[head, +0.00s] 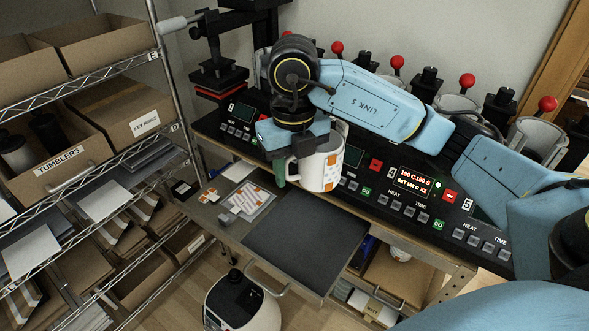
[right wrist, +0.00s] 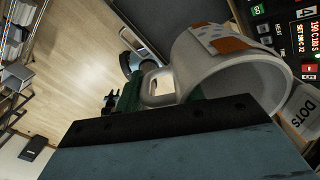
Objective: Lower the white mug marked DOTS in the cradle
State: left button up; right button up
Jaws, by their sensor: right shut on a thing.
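The white mug (head: 318,170) has orange and pale patches on its side. My right gripper (head: 279,168) is shut on its handle, at the mug's left side, and holds it in front of the press control panel, above the bench. In the right wrist view the green fingers (right wrist: 132,92) are at the handle, and the mug (right wrist: 240,75) shows its open rim. The word DOTS shows on a pale surface (right wrist: 300,112) at the right edge of that view. A grey cradle (head: 457,106) stands behind the panel, and another (head: 537,138) farther right. My left gripper is not in view.
Levers with red knobs (head: 396,62) stand along the back. A dark mat (head: 305,240) lies clear on the bench, with patterned sheets (head: 247,200) to its left. A wire shelf with boxes (head: 70,145) fills the left. A white rounded container (head: 240,305) stands below.

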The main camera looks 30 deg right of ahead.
notch_tip(320, 180, up, 15)
jog(key=p, duration=0.1)
jog(key=shift+s+a+f, duration=0.2)
jog(key=shift+a, duration=0.25)
